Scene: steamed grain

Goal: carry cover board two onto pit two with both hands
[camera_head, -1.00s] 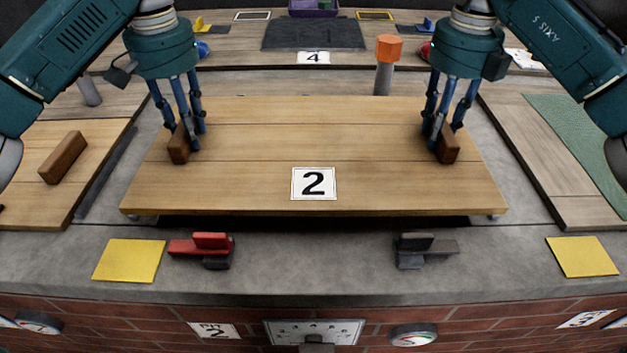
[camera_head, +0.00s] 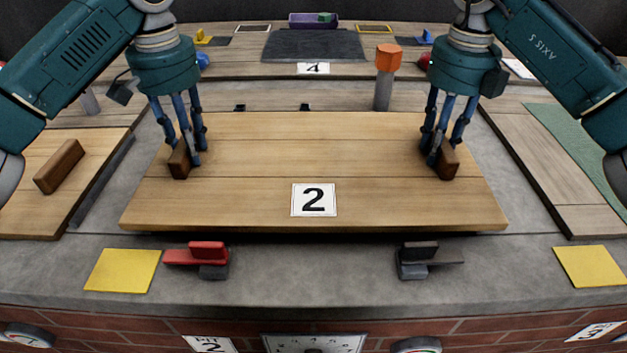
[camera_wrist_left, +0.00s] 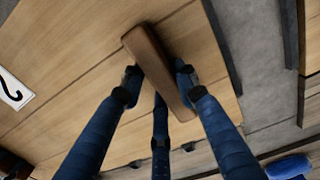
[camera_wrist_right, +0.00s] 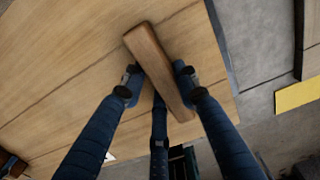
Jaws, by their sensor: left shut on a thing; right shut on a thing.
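Cover board two (camera_head: 313,155) is a wide light-wood board with a white "2" label (camera_head: 313,200). It lies level over the grey ledge, with a thin dark shadow below its front edge. I cannot tell whether it touches the ledge. My left gripper (camera_head: 187,160) is shut on the left brown handle (camera_head: 179,162), which also shows in the left wrist view (camera_wrist_left: 150,60). My right gripper (camera_head: 438,158) is shut on the right brown handle (camera_head: 448,162), which also shows in the right wrist view (camera_wrist_right: 153,60). Pit two's opening is hidden under the board; its label (camera_head: 210,344) is on the brick front.
A red clamp (camera_head: 205,254) and a dark clamp (camera_head: 422,257) stand on the ledge close before the board. Yellow pads (camera_head: 123,271) (camera_head: 589,266) lie to either side. An orange-topped post (camera_head: 386,75) rises behind the board. Another board with a handle (camera_head: 60,166) is at the left.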

